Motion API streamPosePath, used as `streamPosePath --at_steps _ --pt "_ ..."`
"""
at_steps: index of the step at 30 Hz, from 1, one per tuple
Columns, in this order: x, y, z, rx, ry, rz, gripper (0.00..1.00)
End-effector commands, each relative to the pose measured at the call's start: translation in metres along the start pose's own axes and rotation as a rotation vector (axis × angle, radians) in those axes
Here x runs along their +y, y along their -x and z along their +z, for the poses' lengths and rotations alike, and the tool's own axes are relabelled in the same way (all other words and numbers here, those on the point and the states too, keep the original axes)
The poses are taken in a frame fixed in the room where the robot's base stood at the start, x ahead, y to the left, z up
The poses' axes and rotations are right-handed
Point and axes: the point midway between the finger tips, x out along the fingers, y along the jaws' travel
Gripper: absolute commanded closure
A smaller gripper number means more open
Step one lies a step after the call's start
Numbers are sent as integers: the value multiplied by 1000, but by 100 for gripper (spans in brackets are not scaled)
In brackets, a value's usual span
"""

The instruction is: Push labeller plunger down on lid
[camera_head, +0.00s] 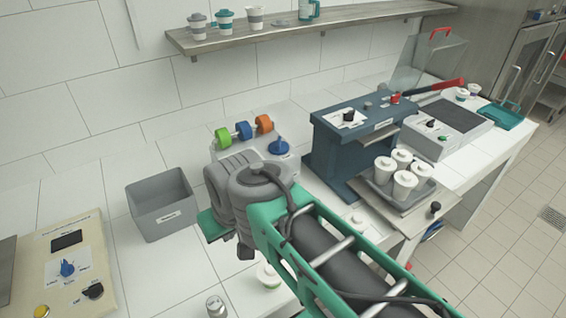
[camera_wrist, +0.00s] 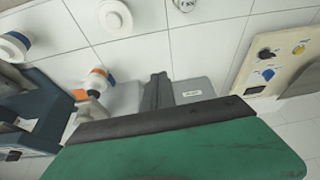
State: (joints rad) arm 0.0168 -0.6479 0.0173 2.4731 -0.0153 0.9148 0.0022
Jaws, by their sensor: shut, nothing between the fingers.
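I see no part clearly marked as the labeller plunger. A grey device with green, blue and orange rollers (camera_head: 243,130) and a blue knob (camera_head: 279,147) stands near the wall, partly hidden by my wrist. My gripper (camera_head: 212,225) is shut and empty over the counter, its green finger showing just in front of that device. In the wrist view my gripper (camera_wrist: 165,115) fills the lower part. A white piece with an orange ring (camera_wrist: 98,80) is beside it; I cannot tell whether it is the plunger. A white lidded cup (camera_head: 268,275) stands in front of my gripper.
A grey bin (camera_head: 162,204) stands at left, by a beige control panel (camera_head: 68,262). A metal can (camera_head: 215,306) is at the front edge. A dark blue machine (camera_head: 352,140) and a tray of lidded cups (camera_head: 413,199) are at right. White counter is bare between bin and gripper.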

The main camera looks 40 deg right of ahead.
Motion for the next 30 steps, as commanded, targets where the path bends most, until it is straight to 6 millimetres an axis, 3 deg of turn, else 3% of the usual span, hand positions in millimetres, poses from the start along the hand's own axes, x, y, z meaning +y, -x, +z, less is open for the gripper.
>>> streamPosePath --at_steps 2,5,9,12,15,18,25,30 --pt "11 10 -24 -7 -18 -5 100" --pt "44 29 -69 -28 -44 -14 100" --pt "126 55 -121 -63 -61 -6 100" --pt "183 70 -134 -86 -59 12 100" --pt "218 78 -136 -102 -54 27 100" --pt "228 82 -136 -106 -49 33 100" --pt "226 82 -136 -104 -48 33 100" --pt "226 68 -134 -104 -49 31 100"
